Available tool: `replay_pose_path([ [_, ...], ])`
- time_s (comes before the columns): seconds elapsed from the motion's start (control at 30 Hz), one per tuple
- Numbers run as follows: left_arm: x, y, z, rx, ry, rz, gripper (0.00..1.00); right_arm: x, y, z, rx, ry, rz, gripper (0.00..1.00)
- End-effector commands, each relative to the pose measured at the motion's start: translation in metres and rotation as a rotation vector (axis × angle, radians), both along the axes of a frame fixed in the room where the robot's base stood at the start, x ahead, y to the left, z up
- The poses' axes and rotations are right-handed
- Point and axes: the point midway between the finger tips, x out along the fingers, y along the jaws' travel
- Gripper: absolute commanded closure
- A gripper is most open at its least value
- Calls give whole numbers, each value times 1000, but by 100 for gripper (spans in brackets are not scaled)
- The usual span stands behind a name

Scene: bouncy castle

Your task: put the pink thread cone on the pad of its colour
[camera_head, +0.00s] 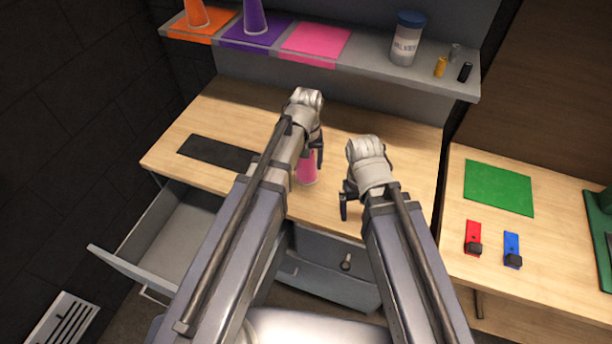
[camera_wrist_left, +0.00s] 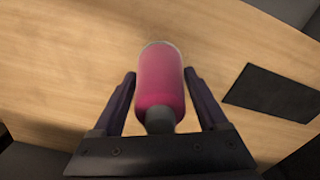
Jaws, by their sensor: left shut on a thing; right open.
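The pink thread cone (camera_head: 307,170) is at my left gripper (camera_head: 316,156), above or on the wooden desk; I cannot tell whether it touches the desk. In the left wrist view the pink cone (camera_wrist_left: 162,80) sits between the two dark fingers of my left gripper (camera_wrist_left: 160,76), which is shut on it. The arm hides part of it in the head view. The pink pad (camera_head: 316,42) lies bare on the grey shelf, beyond the grippers. My right gripper (camera_head: 346,200) is open and empty over the desk, right of the cone.
An orange cone (camera_head: 196,14) and a purple cone (camera_head: 255,18) stand on matching pads left of the pink pad. A black mat (camera_head: 215,152) lies on the desk; a drawer (camera_head: 170,240) is open.

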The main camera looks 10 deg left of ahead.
Motion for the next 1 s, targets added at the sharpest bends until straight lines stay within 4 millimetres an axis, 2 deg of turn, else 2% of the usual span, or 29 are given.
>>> replay_pose_path([
  [0.17, 0, 0, -3, 0, 0, 0, 95, 0, 0, -3, 0, 0, 0, 8],
  [0.47, 0, 0, -37, 0, 0, 0, 95, 0, 0, -37, 0, 0, 0, 8],
  [0.9, 0, 0, -41, 0, 0, 0, 95, 0, 0, -41, 0, 0, 0, 8],
  [0.93, 0, 0, -40, 0, 0, 0, 23, 0, 0, -40, 0, 0, 0, 8],
  [1.0, 0, 0, -39, 0, 0, 0, 15, 0, 0, -39, 0, 0, 0, 8],
])
